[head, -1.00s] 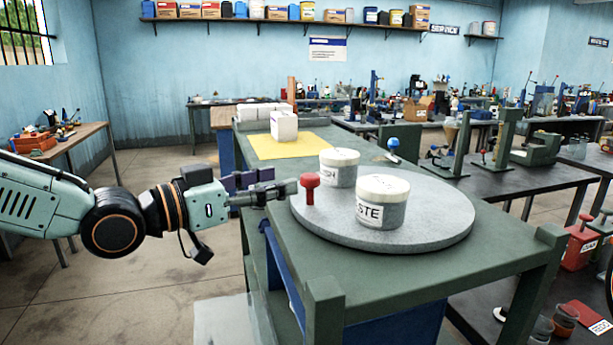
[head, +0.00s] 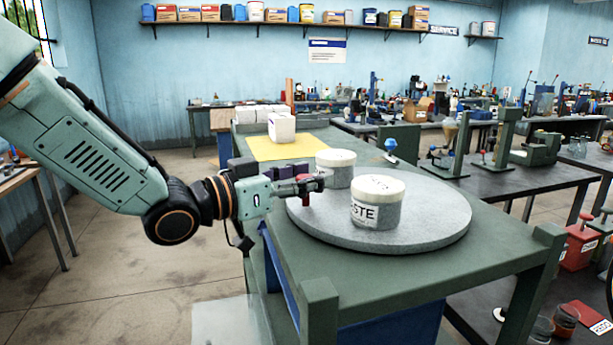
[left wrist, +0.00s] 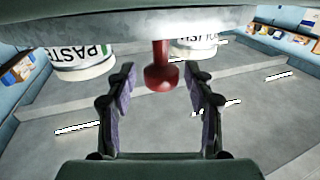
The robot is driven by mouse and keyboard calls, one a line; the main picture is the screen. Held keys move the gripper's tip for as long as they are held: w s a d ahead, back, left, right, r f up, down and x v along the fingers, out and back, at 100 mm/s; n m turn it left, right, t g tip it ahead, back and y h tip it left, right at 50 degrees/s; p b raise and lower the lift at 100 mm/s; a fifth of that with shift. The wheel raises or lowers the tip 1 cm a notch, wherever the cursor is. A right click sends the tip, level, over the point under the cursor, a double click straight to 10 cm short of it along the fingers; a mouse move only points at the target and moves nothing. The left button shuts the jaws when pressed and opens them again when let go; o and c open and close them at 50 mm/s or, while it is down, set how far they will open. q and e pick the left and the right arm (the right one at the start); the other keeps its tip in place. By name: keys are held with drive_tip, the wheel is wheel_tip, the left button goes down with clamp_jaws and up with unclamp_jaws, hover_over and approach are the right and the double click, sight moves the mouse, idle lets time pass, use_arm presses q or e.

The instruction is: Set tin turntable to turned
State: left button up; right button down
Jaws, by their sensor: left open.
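The round grey turntable (head: 440,225) lies on a green bench. It carries two grey tins with pale lids: the PASTE tin (head: 377,208) in front and the POLISH tin (head: 341,172) behind it. Both tins also show at the top of the left wrist view. A red knob (left wrist: 160,72) stands up from the turntable's left part. My left gripper (head: 312,182) is open at the knob and partly covers it in the head view. In the left wrist view the knob is between the two fingers, with gaps on both sides. My right gripper is not in view.
The green bench (head: 440,268) has raised corner posts. A yellow mat (head: 265,150) with a white container (head: 282,127) lies behind the turntable. A blue-knobbed piece (head: 391,146) stands at the bench's back right. A dark bench with tools is on the right.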

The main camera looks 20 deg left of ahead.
use_arm(q)
drive_tip(key=shift+s+a, duration=0.15)
drive_tip(key=shift+a, duration=0.15)
drive_tip(key=shift+w+d, duration=0.2)
drive_tip(key=shift+d, duration=0.1)
drive_tip(key=c, duration=0.5)
clamp_jaws()
